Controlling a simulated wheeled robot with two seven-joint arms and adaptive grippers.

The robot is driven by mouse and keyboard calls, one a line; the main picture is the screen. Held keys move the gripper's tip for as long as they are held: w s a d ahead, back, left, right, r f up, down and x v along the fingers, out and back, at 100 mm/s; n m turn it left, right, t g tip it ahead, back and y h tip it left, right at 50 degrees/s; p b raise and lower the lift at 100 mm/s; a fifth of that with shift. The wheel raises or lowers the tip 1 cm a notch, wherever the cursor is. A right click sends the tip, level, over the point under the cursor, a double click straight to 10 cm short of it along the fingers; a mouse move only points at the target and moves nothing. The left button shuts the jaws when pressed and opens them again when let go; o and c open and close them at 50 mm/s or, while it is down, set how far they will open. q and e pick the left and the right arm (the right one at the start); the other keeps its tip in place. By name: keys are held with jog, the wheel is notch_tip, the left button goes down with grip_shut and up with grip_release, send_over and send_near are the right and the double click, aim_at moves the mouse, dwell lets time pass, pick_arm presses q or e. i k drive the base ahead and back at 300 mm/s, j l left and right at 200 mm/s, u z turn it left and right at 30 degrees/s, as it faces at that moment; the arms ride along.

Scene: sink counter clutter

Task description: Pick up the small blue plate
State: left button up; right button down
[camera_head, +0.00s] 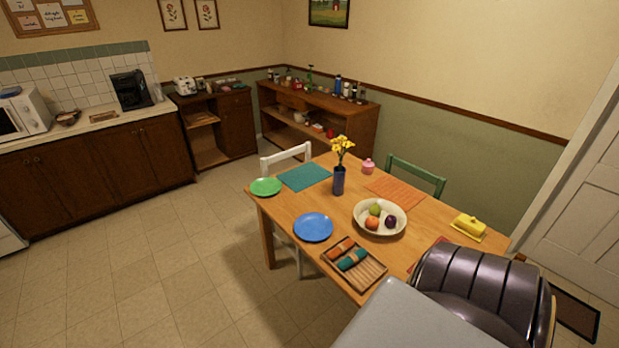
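A small round blue plate (313,227) lies flat on the wooden dining table (290,212), near the table's front left edge. Nothing covers it. It sits between a green plate (266,187) on its far left and a wooden tray (340,272) on its near right. Neither of my grippers shows in the head view.
A white fruit bowl (362,224), a dark blue vase (338,181) with yellow flowers and a yellow butter dish (469,226) stand on the table. A white chair (287,157) and a green chair (416,176) are tucked in. Open tiled floor (165,255) lies left of the table.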

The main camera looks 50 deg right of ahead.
aim_at(311, 226)
jog(key=i+j+z, duration=0.1)
jog(key=i+z, duration=0.3)
jog(key=i+j+z, duration=0.25)
jog(key=i+z, duration=0.15)
jog(key=i, duration=0.25)
jog(key=i+j+z, duration=0.7)
jog(key=j+z, duration=0.25)
jog(key=i+j+z, duration=0.15)
jog(key=j+z, duration=0.15)
jog(key=j, duration=0.15)
jog(key=j+z, duration=0.4)
jog(key=j, duration=0.45)
jog(key=j+z, duration=0.4)
jog(key=j, duration=0.45)
